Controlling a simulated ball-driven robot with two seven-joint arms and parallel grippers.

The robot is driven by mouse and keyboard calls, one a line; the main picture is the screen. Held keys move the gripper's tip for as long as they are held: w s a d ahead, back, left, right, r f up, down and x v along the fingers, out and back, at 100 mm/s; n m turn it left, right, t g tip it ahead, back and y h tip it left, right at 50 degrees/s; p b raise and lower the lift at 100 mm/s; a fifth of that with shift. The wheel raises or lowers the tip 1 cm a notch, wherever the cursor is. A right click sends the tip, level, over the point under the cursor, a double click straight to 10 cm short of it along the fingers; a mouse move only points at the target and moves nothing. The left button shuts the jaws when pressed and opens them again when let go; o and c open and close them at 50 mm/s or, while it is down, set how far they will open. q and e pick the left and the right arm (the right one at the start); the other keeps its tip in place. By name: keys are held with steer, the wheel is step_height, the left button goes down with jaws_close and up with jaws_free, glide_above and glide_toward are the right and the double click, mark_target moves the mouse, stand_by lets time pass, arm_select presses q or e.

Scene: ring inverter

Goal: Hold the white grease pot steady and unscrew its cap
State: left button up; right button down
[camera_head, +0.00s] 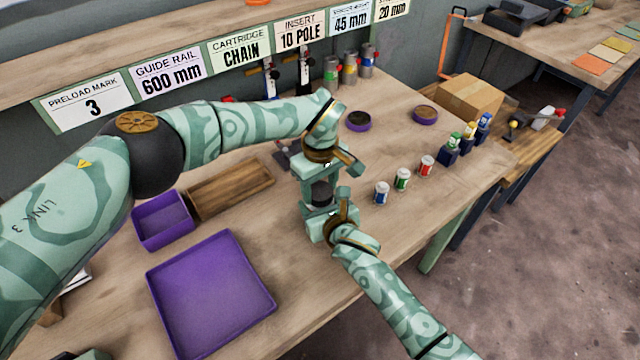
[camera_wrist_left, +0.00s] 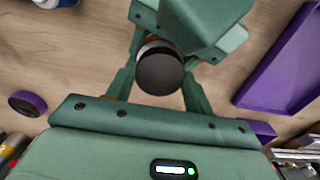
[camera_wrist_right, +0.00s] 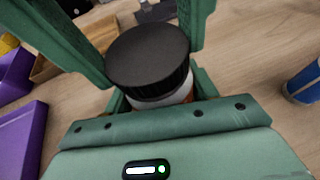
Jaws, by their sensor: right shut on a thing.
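The grease pot has a black ribbed cap (camera_wrist_right: 148,55) and a white body (camera_wrist_right: 183,95) with an orange mark, partly hidden by the gripper. It stands upright on the workbench in the head view, its dark cap (camera_head: 322,191) between my two grippers. My right gripper (camera_head: 326,212) is shut on the pot's body from the front. My left gripper (camera_head: 318,177) is above the pot, its fingers on either side of the cap. In the left wrist view the cap (camera_wrist_left: 160,72) sits between these fingers with gaps at both sides, so it is open.
A purple tray (camera_head: 212,330), a purple bin (camera_head: 163,241) and a wooden tray (camera_head: 230,189) lie left. Several small cans (camera_head: 402,179) and bottles (camera_head: 468,137) stand right. Two round purple dishes (camera_head: 358,126) lie behind. The front bench edge is near my right arm.

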arm_select(q)
steer(key=n, duration=0.6)
steer(key=shift+w+r+n, duration=0.1)
steer(key=shift+n, duration=0.3)
steer(key=shift+c, duration=0.2)
steer(key=o, duration=1)
steer(key=shift+o, duration=0.4)
